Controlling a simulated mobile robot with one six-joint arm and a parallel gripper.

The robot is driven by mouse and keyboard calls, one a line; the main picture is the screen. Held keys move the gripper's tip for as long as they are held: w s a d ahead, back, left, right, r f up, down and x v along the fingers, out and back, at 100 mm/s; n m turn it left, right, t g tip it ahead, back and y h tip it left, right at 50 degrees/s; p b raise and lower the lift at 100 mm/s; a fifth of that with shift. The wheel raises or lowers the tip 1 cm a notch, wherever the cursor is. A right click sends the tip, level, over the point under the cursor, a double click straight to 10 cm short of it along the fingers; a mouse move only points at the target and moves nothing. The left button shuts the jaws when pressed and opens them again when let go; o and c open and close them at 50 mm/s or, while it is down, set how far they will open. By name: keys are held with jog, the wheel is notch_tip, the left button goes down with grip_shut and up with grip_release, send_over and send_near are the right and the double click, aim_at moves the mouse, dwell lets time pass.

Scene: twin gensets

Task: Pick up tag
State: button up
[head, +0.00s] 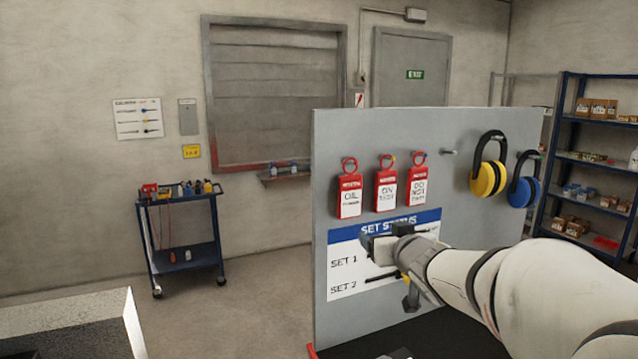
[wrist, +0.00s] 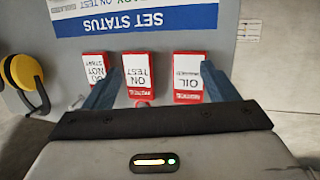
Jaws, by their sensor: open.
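Three red tags with white labels hang in a row on a grey board: the OIL tag (head: 349,196), the ON TEST tag (head: 386,188) and the DO NOT START tag (head: 418,187). My gripper (head: 372,250) is open and empty in front of the board's SET STATUS panel (head: 343,268), below the tags in the head view. The wrist view shows the tags upside down: the OIL tag (wrist: 190,78) and ON TEST tag (wrist: 138,74) lie between or beside my spread fingers, and the DO NOT START tag (wrist: 95,67) is partly behind the left finger.
Yellow earmuffs (head: 488,178) and blue earmuffs (head: 521,190) hang right of the tags, beside a bare peg (head: 449,152). A blue tool cart (head: 183,258) stands on the left. Blue shelving (head: 562,150) stands at the right. Open floor lies left of the board.

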aim_at(352, 192)
jog(key=w+a+r+n+y+p, duration=0.1)
jog(key=w+r, duration=0.1)
jog(key=w, duration=0.1)
jog(key=w+a+r+t+y+p, duration=0.1)
jog(key=w+a+r+y, duration=0.1)
jog(key=w, duration=0.1)
jog(key=w+a+r+n+y+p, duration=0.1)
jog(key=w+a, duration=0.1)
jog(key=w, duration=0.2)
jog(key=shift+r+n, duration=0.3)
jog(key=shift+r, duration=0.1)
jog(key=shift+s, duration=0.1)
jog(key=c, duration=1.1)
